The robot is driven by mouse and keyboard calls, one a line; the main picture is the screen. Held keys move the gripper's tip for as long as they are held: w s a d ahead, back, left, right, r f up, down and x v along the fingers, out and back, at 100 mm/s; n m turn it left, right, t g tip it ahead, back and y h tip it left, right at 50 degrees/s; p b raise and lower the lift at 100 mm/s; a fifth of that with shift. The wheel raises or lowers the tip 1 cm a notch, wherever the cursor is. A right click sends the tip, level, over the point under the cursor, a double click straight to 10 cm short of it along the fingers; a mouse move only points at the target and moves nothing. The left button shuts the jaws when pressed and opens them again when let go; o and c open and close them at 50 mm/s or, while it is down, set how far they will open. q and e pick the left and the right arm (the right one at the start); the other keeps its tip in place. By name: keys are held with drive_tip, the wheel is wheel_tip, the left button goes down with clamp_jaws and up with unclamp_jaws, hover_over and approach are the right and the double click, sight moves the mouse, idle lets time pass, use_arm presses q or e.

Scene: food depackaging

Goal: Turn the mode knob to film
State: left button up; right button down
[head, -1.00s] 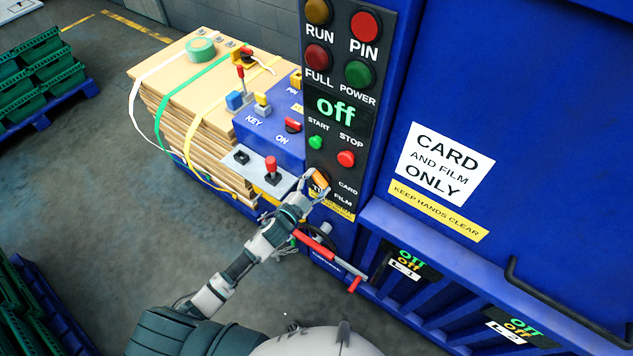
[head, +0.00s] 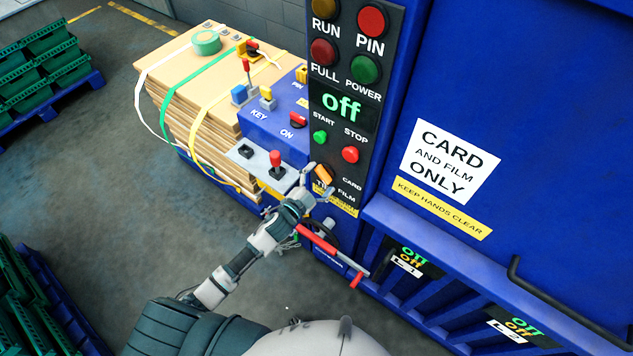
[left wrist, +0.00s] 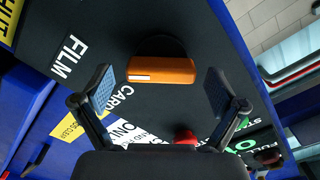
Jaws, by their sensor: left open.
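The mode knob is an orange bar handle (head: 323,175) low on the black control panel (head: 337,120). It also shows in the left wrist view (left wrist: 161,69), with a white mark at one end, on the side of the CARD and FILM labels. In that view the mark lies nearer the CARD label (left wrist: 119,98) than the FILM label (left wrist: 69,57). My left gripper (head: 318,188) is at the knob in the head view. In the left wrist view its fingers (left wrist: 161,92) stand apart, one on each side of the knob, with gaps. My right gripper is not in view.
A red-handled lever (head: 318,238) lies just below my left gripper. A red joystick (head: 276,160) and the blue key box (head: 275,130) stand left of the panel. A stack of boards (head: 190,110) is behind. The START (head: 320,137) and STOP (head: 350,154) buttons sit above the knob.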

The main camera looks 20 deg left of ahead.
use_arm(q)
drive_tip(key=v, duration=1.1)
drive_tip(key=shift+s+a, duration=0.15)
drive_tip(key=shift+s, duration=0.2)
